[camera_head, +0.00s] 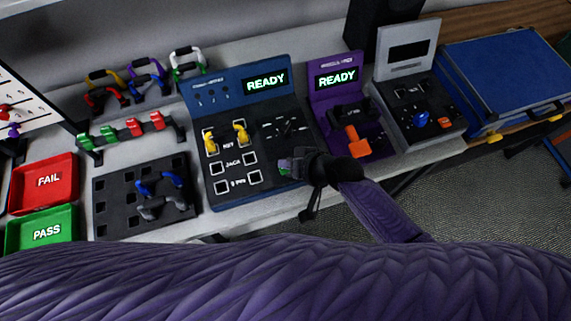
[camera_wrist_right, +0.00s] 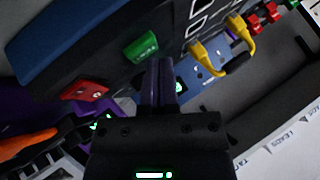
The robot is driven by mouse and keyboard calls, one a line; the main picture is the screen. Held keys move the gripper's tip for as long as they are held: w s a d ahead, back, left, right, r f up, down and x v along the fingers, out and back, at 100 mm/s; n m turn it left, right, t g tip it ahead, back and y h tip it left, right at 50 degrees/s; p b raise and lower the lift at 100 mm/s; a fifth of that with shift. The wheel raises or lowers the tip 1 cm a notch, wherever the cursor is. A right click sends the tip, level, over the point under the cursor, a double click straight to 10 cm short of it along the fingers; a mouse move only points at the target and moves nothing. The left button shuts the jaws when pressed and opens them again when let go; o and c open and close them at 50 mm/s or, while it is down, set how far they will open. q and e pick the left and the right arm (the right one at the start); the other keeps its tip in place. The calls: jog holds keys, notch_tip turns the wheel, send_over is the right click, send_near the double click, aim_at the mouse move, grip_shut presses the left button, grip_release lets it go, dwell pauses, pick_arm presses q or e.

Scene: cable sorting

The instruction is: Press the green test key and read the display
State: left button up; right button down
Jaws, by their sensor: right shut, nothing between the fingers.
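The blue tester (camera_head: 215,90) stands mid-bench, and its display (camera_head: 265,83) reads READY in green. A cable with yellow plugs (camera_head: 241,133) sits in its top sockets. The green key (camera_head: 284,168) is at its lower right, partly hidden by my right gripper (camera_head: 294,165). In the right wrist view the green key (camera_wrist_right: 141,47) is just beside the tips of my right gripper (camera_wrist_right: 160,66), which is shut and empty. I cannot tell whether they touch. My left gripper is not in view.
A red key (camera_wrist_right: 84,90) is near the green one. The purple tester (camera_head: 373,147), also reading READY, and a grey tester (camera_head: 445,122) stand to the right. Left are the FAIL tray (camera_head: 66,165), PASS tray (camera_head: 68,217), a dark socket board (camera_head: 110,218) and cable racks.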

jog(key=shift+f, duration=0.15)
dwell(0.3)
jog(key=shift+f, duration=0.25)
dwell(0.4)
jog(key=shift+r, duration=0.15)
jog(key=shift+r+p, duration=0.4)
jog(key=shift+r, duration=0.25)
notch_tip(320, 180, up, 5)
jog(key=p, duration=0.5)
jog(key=shift+r, duration=0.1)
